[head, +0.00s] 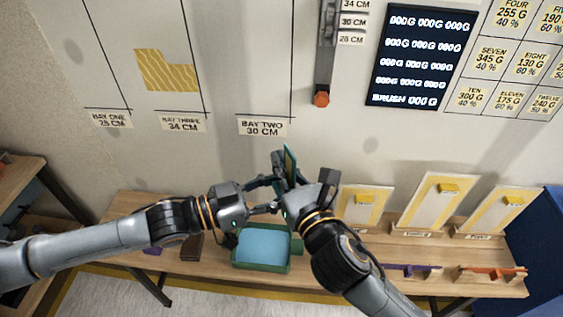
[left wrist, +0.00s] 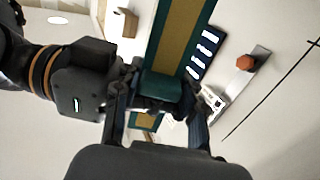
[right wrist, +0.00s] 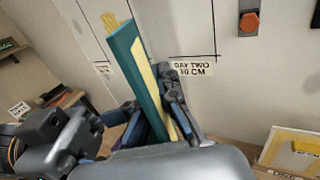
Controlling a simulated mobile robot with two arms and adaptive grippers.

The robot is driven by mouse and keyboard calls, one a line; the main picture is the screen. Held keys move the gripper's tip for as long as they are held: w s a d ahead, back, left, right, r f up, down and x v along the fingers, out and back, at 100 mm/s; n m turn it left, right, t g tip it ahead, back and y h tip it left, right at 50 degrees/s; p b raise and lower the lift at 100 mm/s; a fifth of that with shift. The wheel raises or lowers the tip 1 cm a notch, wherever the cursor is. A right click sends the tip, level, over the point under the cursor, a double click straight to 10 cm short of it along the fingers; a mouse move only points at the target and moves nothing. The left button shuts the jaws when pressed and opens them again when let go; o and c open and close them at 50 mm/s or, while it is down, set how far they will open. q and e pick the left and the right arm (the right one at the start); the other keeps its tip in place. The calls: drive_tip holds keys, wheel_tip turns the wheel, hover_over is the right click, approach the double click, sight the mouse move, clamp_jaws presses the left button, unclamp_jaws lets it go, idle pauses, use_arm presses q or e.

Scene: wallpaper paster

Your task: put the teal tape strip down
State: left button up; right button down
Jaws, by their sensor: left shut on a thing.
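The teal tape strip (head: 290,165) is held upright in front of the wall; it has a yellow-tan middle and teal edges. My left gripper (head: 273,195) is shut on it from the left. In the left wrist view, the strip (left wrist: 180,38) runs up beyond the fingers (left wrist: 158,120), with a teal part between them. My right gripper (head: 287,184) is close beside it, partly overlapping. In the right wrist view, the strip (right wrist: 135,65) rises between my right fingers (right wrist: 158,122), near the right finger; whether they press on it is unclear.
A green tray with blue liquid (head: 262,243) stands on the wooden bench (head: 215,272) below. Sample boards (head: 430,200) and a purple tool (head: 408,270) are at the right. The wall has marked bays, a yellow patch (head: 166,72) and a slider with an orange knob (head: 321,99).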

use_arm(q)
drive_tip(key=o, duration=1.3)
drive_tip(key=shift+s, duration=0.15)
